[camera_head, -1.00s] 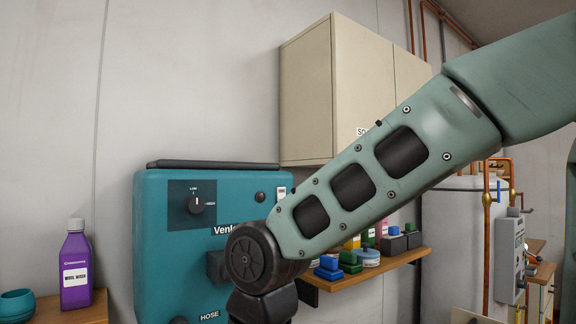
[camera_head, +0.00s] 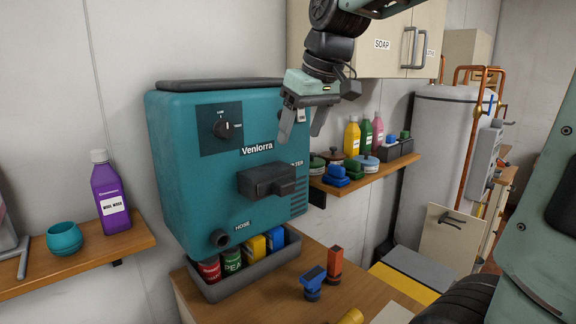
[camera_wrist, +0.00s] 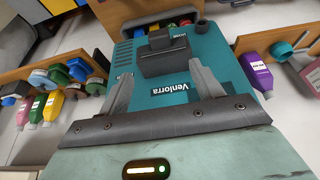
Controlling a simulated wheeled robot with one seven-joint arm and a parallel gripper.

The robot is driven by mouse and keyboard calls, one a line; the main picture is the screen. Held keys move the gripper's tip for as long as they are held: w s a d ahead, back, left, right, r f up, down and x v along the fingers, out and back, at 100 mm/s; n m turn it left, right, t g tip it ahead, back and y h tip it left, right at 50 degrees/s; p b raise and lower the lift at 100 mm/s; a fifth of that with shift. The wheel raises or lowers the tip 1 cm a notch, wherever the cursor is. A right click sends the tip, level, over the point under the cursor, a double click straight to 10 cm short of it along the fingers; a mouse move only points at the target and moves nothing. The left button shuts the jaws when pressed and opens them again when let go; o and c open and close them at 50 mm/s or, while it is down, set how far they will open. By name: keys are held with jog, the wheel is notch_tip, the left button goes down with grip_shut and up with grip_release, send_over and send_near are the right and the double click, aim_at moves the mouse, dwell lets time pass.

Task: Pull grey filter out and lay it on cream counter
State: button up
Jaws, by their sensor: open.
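The grey filter (camera_head: 265,180) is a dark grey block with a protruding grip, seated in the front of the teal Venlorra machine (camera_head: 175,165). In the wrist view the filter (camera_wrist: 165,62) shows beyond my fingers, roughly between their tips. My gripper (camera_head: 304,124) is open and empty, pointing down, above and a little right of the filter and apart from it. A cream surface (camera_head: 397,313), perhaps the cream counter, shows only partly at the bottom edge, right of the wooden top.
A wooden surface (camera_head: 335,262) holds a grey tray (camera_head: 245,282) of cans below the machine and a blue-and-orange pair of small objects. A shelf (camera_head: 372,178) with bottles and tins is right of the machine. The cream cupboard (camera_head: 385,60) hangs above. Purple bottle (camera_head: 110,195) stands left.

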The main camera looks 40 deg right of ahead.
aim_at(284, 182)
jog(key=p+x, duration=0.2)
jog(key=x, duration=1.1)
jog(key=shift+s, duration=0.1)
jog(key=c, duration=1.1)
